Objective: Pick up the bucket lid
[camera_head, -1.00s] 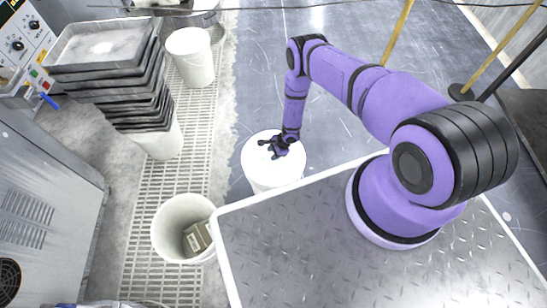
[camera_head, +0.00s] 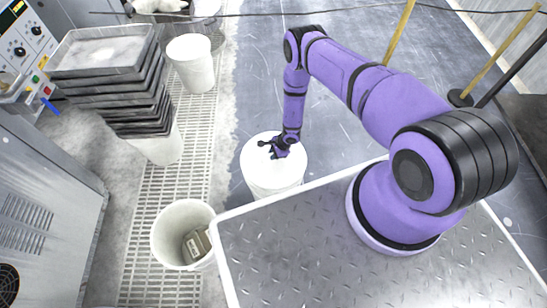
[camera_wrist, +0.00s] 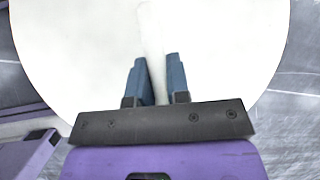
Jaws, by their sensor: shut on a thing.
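The bucket lid (camera_head: 262,170) is a white disc on top of a white bucket (camera_head: 276,191) beside my metal deck. In the wrist view the lid (camera_wrist: 80,50) fills most of the picture, with a narrow raised white handle (camera_wrist: 153,40) along its middle. My gripper (camera_head: 273,147) is over the lid's upper part. In the wrist view my gripper (camera_wrist: 155,75) has its two blue-grey fingers on either side of the handle, shut on it. Whether the lid is lifted off the bucket rim cannot be told.
An open white bucket (camera_head: 160,239) with a box (camera_head: 196,246) in it stands at lower left. Another white bucket (camera_head: 191,65) and stacked grey trays (camera_head: 101,49) stand farther up. Poles (camera_head: 402,31) rise at upper right. The floor beyond the lid is clear.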

